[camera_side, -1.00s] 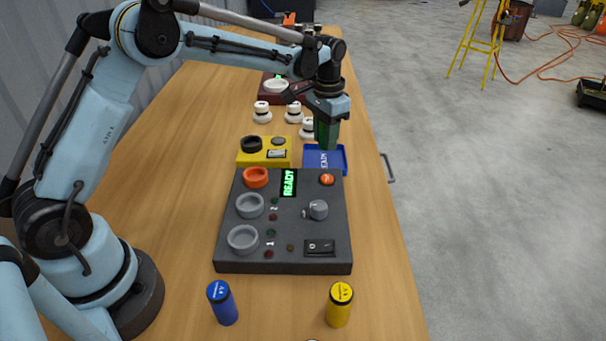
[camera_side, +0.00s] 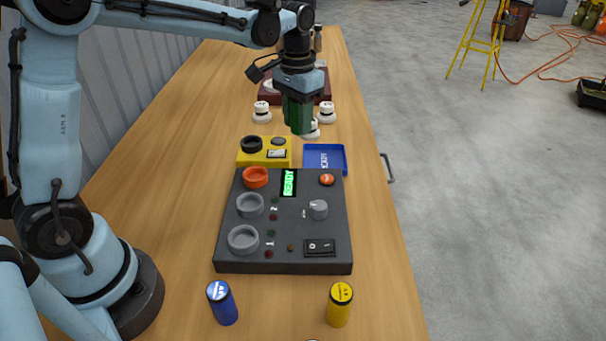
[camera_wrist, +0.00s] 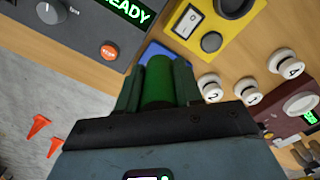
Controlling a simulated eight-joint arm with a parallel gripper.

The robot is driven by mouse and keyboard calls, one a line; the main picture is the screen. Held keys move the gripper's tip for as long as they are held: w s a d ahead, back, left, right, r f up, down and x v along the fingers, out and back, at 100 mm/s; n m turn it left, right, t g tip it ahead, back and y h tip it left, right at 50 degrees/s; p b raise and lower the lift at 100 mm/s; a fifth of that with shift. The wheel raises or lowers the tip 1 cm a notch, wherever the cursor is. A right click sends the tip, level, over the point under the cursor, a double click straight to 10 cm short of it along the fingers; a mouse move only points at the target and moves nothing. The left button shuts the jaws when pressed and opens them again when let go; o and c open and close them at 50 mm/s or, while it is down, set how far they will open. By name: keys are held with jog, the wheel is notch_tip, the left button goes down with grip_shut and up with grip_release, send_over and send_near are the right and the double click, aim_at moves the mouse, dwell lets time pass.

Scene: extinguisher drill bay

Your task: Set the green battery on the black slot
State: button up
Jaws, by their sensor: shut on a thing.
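My gripper (camera_side: 298,105) is shut on the green battery (camera_wrist: 158,82) and holds it upright in the air, above and behind the blue tray (camera_side: 337,166). In the side view the battery is mostly hidden by the green fingers. The black slot (camera_side: 252,144) is a round black ring on the left of the yellow box (camera_side: 246,160). The battery is behind and to the right of the slot, apart from it. In the wrist view the slot (camera_wrist: 232,6) is at the top edge, on the yellow box.
A dark panel (camera_side: 285,262) with an orange ring, two grey rings, a knob and a switch stands in front. Blue (camera_side: 223,305) and yellow (camera_side: 339,306) batteries stand nearest. White knobs (camera_side: 262,113) and a dark red box (camera_side: 268,98) are behind.

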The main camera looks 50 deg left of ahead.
jog(key=s+a+n, duration=0.2)
jog(key=s+a, duration=0.3)
jog(key=a, duration=0.6)
jog(key=shift+w+f, duration=0.1)
jog(key=shift+f, duration=2.8)
jog(key=shift+f, duration=0.1)
jog(key=shift+r, duration=0.45)
dwell(1.1)
jog(key=shift+r, duration=0.3)
jog(key=shift+f, duration=0.75)
dwell(1.0)
jog(key=o, duration=0.8)
jog(key=shift+o, duration=0.2)
